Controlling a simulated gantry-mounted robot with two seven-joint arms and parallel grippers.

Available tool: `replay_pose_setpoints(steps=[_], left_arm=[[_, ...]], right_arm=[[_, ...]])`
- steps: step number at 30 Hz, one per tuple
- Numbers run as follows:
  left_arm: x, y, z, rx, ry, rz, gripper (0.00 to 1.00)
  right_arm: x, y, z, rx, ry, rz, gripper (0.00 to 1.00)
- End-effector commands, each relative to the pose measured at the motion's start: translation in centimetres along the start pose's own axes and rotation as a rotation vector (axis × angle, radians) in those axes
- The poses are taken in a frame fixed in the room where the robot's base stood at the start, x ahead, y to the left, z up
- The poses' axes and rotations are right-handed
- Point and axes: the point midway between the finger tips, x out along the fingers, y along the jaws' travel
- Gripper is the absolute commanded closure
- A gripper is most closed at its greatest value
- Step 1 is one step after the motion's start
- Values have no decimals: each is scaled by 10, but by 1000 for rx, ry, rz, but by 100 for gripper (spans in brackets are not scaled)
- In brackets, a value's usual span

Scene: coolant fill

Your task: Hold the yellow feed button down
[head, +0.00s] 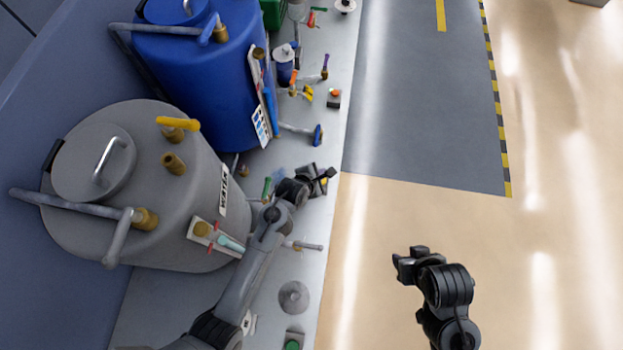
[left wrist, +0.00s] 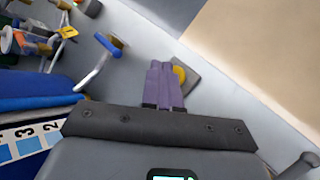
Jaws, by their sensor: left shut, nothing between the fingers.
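The yellow feed button (left wrist: 180,74) sits on a small grey box (left wrist: 188,88) in the left wrist view, partly hidden behind my gripper fingers. In the head view only a bit of yellow (head: 324,181) shows beside the fingers. My left gripper (head: 331,173) is shut and empty, with its purple-looking fingers (left wrist: 163,70) together over the left part of the button. I cannot tell whether the fingertips touch the button or whether it is pressed. My right gripper (head: 408,260) is over the beige floor, away from the bench; its jaw gap is unclear.
The grey tank (head: 150,200) and blue tank (head: 195,75) stand on the bench (head: 340,75). A blue-handled valve (head: 318,135) and a small box with an orange-red button (head: 334,97) are farther up. A green button (head: 292,345) is near the bottom.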

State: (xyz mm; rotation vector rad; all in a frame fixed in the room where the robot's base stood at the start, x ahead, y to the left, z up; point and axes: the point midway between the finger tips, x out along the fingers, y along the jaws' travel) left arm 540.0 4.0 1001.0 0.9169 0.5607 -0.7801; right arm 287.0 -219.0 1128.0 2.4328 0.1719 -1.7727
Motion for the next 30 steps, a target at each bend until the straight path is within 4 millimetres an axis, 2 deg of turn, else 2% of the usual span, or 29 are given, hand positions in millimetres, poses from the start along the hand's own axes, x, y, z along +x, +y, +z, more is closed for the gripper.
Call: replay_pose_setpoints(steps=[3, 8, 21, 30], left_arm=[[1, 13, 7, 6, -11, 19, 100], [1, 20, 10, 10, -15, 28, 100], [2, 19, 9, 10, -14, 28, 100], [16, 9, -2, 11, -14, 29, 100]], right_arm=[[3, 1, 2, -3, -2, 3, 57], [4, 1, 2, -3, -2, 3, 57], [6, 0, 2, 1, 0, 0, 57], [25, -2, 8, 5, 2, -4, 57]])
